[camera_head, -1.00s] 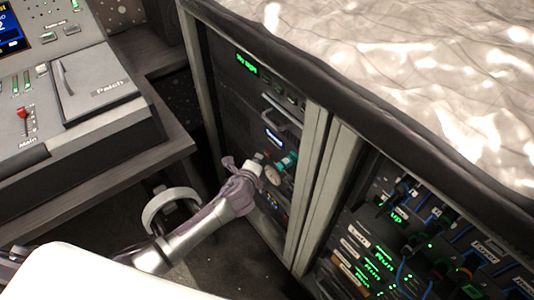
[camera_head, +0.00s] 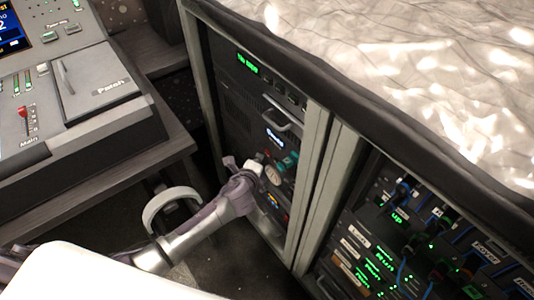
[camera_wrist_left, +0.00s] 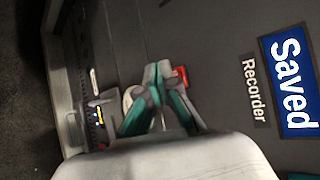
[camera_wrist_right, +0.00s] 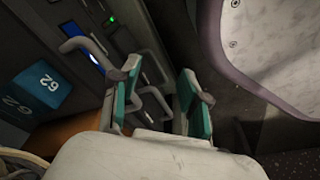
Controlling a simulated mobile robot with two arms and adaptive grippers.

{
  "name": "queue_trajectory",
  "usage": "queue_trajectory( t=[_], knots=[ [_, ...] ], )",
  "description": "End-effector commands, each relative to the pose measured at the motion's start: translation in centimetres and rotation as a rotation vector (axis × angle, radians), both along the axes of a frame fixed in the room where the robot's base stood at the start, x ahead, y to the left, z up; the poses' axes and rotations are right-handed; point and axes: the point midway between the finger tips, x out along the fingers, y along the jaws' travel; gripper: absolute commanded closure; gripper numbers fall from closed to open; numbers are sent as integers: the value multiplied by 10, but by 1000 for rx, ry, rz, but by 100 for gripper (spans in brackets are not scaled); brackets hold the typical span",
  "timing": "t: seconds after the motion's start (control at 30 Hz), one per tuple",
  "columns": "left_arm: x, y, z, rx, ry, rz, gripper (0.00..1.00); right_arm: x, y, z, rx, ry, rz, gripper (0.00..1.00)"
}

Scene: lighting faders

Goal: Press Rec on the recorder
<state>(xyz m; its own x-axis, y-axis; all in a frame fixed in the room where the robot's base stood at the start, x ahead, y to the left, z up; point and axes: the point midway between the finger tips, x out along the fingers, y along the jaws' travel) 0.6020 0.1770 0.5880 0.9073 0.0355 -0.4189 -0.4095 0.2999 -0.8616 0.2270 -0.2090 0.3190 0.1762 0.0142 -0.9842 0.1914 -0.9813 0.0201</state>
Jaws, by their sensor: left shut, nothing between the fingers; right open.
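The recorder (camera_wrist_left: 215,60) is a dark panel in the rack, turned sideways in the left wrist view. Its label reads "Recorder" (camera_wrist_left: 253,91), and its blue screen (camera_wrist_left: 290,80) reads "Saved". A small red button (camera_wrist_left: 181,77) shows right beside my left fingertips, partly covered by them. My left gripper (camera_wrist_left: 158,72) is shut and empty, its tips close to the panel; I cannot tell if they touch it. In the head view my left gripper (camera_head: 280,170) is at the rack front, below the lit screen (camera_head: 273,137). My right gripper (camera_wrist_right: 158,95) is open and empty.
A pale round knob (camera_wrist_left: 131,97) sits beside the left fingers. Metal handles (camera_head: 283,119) stick out of the rack above. A mixing desk (camera_head: 75,90) stands at left. A blue block marked 62 (camera_wrist_right: 45,88) shows in the right wrist view.

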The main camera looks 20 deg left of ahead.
Motion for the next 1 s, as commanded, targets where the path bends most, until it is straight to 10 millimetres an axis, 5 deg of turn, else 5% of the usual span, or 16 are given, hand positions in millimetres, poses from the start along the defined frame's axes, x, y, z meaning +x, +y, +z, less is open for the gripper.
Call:
queue_trajectory(
  t=[1.0],
  knots=[
    [10, -8, 0, -1, -1, -1, 100, -1, 0, -2, 0, 0, 1, 54]
  ],
)
